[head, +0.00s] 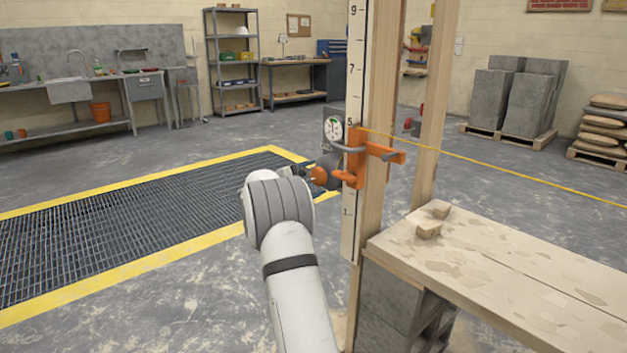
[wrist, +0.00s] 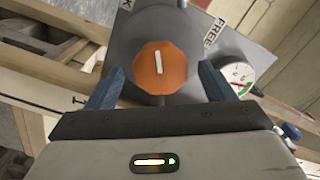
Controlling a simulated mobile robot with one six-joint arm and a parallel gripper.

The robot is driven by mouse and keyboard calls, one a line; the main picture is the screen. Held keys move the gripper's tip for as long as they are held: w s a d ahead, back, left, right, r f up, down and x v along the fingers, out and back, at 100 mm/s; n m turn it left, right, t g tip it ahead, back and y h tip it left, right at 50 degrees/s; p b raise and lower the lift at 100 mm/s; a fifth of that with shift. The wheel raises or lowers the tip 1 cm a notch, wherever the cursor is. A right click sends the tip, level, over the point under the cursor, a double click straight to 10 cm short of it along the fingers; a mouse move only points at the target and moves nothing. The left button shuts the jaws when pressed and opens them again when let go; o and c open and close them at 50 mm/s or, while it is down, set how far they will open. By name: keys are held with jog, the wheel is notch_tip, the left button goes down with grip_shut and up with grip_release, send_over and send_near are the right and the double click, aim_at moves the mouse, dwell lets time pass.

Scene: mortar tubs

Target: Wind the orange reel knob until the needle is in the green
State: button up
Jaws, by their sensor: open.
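The orange reel knob (wrist: 160,70) with a white line on its face is in the middle of the wrist view, on a grey plate (wrist: 190,25). In the head view the knob (head: 319,177) is small and partly behind my arm. My gripper (wrist: 160,88) is open, one blue-grey finger on each side of the knob, with gaps showing. The round dial (wrist: 225,77) with a green band is right of the knob. In the head view the dial (head: 333,129) is on the post; its needle is too small to read against the green there.
An orange bracket (head: 365,157) clamps to an upright timber post with a numbered scale (head: 353,70). A yellow line (head: 500,161) runs from it to the right. A plank bench (head: 500,260) with wood offcuts stands front right. A floor grate (head: 120,220) lies left.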

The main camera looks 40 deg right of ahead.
jog(key=a+p, duration=0.2)
jog(key=a, duration=0.5)
jog(key=shift+s+a, duration=0.3)
jog(key=shift+a, duration=0.05)
dwell(0.4)
